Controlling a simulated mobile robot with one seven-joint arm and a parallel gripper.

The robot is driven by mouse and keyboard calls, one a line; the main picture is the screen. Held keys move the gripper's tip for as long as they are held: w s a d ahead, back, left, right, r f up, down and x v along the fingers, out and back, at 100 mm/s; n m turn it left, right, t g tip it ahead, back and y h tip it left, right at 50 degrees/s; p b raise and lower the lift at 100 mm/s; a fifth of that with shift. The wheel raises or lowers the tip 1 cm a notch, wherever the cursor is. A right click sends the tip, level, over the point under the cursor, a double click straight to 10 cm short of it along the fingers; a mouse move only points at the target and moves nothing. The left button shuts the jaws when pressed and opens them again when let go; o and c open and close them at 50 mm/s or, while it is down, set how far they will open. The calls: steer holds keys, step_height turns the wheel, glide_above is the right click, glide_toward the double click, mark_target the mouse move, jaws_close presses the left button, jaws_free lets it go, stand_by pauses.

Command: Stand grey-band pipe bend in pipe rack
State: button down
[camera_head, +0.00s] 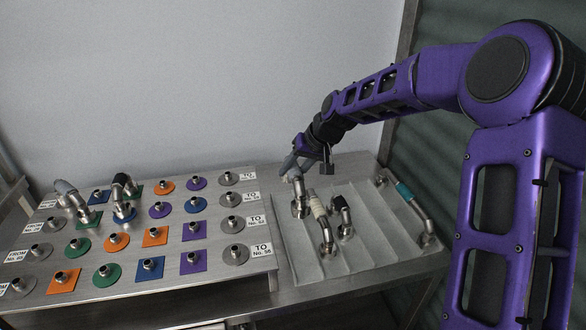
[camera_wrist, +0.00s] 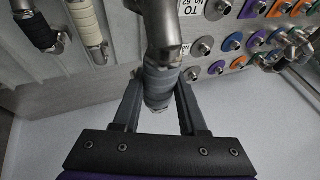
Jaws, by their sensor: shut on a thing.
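My gripper (camera_wrist: 160,82) is shut on the grey-band pipe bend (camera_wrist: 163,36), gripping it at its grey wrapped band in the wrist view. Its bare steel part runs away from the jaws. In the head view my gripper (camera_head: 294,168) is at the back left of the pipe rack (camera_head: 372,250), a pale grey slotted tray. The steel lower end of the held bend (camera_head: 298,206) hangs over or stands in the rack's left part; I cannot tell if it touches the rack.
A cream-band pipe (camera_head: 317,204), a black-band pipe (camera_head: 339,203) and a teal-band pipe (camera_head: 404,191) are in the rack. The sloping panel (camera_head: 190,268) at left carries several coloured spigots, with another grey-band bend (camera_head: 65,187) and a black-band bend (camera_head: 121,181) on it.

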step_height(320, 180, down, 10)
steer(key=b, duration=0.6)
steer(key=shift+b, duration=0.4)
stand_by(0.7)
steer(key=shift+f, duration=0.15)
steer(key=shift+f, duration=0.2)
stand_by(0.4)
steer(key=shift+f+b, duration=0.5)
steer(key=shift+f, duration=1.25)
steer(key=shift+f, duration=0.2)
steer(key=shift+c, duration=1.9)
jaws_free()
steer(key=shift+f, duration=0.1)
